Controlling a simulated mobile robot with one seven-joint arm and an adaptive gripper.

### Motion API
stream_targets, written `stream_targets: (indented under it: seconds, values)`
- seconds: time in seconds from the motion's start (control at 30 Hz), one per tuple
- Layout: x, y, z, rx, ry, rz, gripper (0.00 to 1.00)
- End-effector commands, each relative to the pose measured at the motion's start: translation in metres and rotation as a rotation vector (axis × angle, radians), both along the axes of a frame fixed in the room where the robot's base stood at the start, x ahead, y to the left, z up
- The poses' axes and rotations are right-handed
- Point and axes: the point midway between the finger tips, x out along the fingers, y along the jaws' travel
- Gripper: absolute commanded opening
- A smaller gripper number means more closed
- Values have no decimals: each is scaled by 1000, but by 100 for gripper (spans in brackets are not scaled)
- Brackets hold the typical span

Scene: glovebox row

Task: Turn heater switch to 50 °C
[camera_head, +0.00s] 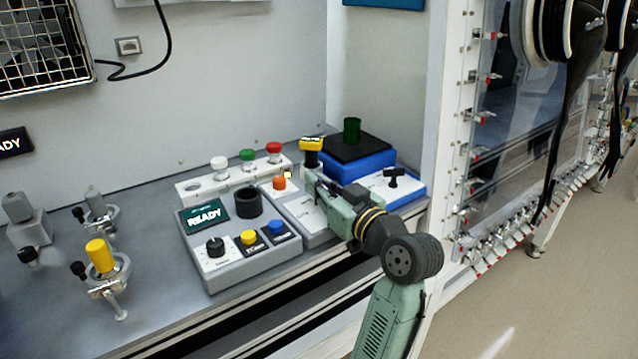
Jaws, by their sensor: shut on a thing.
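A blue unit with a black plate (357,147) stands at the back right. On its white front panel is a black T-shaped handle (391,178), which looks like the heater switch; no temperature marks can be read. My gripper (308,177) is left of this handle, apart from it, over the right part of the grey console. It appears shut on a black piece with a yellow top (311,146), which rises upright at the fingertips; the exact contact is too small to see. An orange cap (280,183) is just left of the fingertips.
A dark green beaker (352,130) stands on the black plate. A rack (195,190) holds white, green and red caps. The READY console (205,209) has a black dial and yellow and blue buttons. A clamp with a yellow piece (100,256) stands at left.

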Motion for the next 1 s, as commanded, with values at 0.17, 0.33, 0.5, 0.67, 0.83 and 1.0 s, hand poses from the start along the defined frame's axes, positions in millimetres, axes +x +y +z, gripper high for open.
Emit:
stream_targets:
  seconds: [0.17,0.33,0.5,0.67,0.83,1.0]
  values:
    - [0,0,0,0,0,0,0]
    - [0,0,0,-1,-1,-2,0]
    - [1,0,-1,-2,1,-74,0]
    - [3,-4,0,-1,1,-187,0]
    - [4,-6,0,0,0,-253,0]
    - [4,-7,0,2,-1,-261,0]
